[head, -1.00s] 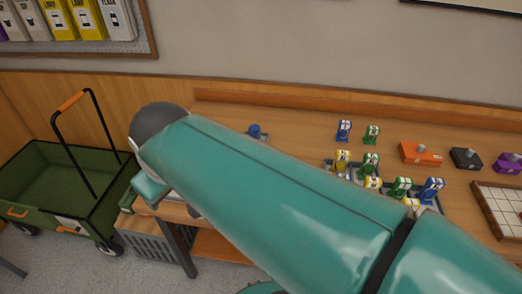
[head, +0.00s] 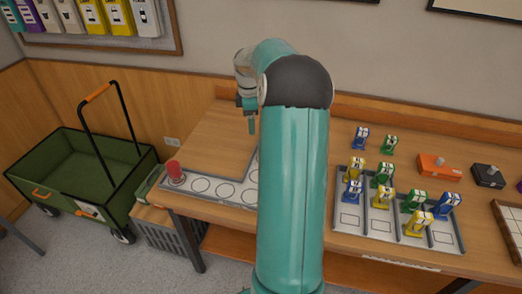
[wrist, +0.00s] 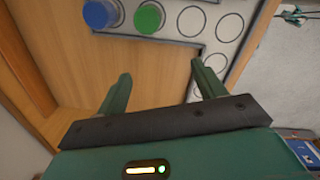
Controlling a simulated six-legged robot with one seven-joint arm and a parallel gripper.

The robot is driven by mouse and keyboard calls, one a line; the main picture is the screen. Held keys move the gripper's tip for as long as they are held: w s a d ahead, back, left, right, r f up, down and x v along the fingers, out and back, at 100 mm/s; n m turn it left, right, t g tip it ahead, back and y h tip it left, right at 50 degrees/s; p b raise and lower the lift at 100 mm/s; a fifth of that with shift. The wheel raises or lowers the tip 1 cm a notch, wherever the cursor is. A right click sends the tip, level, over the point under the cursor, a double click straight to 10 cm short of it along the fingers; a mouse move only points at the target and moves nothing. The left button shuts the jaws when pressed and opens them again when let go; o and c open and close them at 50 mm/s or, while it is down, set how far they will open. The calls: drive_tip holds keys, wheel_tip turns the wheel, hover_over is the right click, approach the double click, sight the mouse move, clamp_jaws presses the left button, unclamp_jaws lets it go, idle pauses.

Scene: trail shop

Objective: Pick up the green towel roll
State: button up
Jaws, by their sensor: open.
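The green towel roll (wrist: 149,17) shows near the top of the wrist view, standing on a white board with ring marks (wrist: 188,50). A blue roll (wrist: 100,14) stands just left of it. My gripper (wrist: 162,72) is open and empty, its two fingers apart below the green roll in the wrist view, not around it. In the head view my gripper (head: 249,116) is over the wooden counter, partly behind my arm. The green roll is hidden there. A red roll (head: 175,172) stands at the board's left end.
A divided tray (head: 350,218) with several small blue, green and yellow items stands right of my arm. Orange (head: 437,167) and black (head: 488,176) boxes lie further right. A green cart (head: 75,170) stands on the floor at left. The counter left of my arm is mostly bare.

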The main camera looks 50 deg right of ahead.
drive_tip(key=shift+n+y, duration=0.3)
drive_tip(key=shift+n, duration=0.1)
drive_tip(key=d+f, duration=0.1)
drive_tip(key=s+d+f, duration=0.1)
drive_tip(key=d, duration=0.1)
drive_tip(key=s+d+f, duration=0.1)
drive_tip(key=d, duration=0.1)
drive_tip(key=shift+s+f, duration=0.1)
drive_tip(key=shift+f, duration=0.3)
wheel_tip(320, 180, down, 8)
drive_tip(key=shift+r, duration=0.1)
wheel_tip(320, 180, down, 6)
drive_tip(key=shift+s+a+r, duration=0.1)
drive_tip(key=shift+r, duration=0.1)
drive_tip(key=c, duration=1.1)
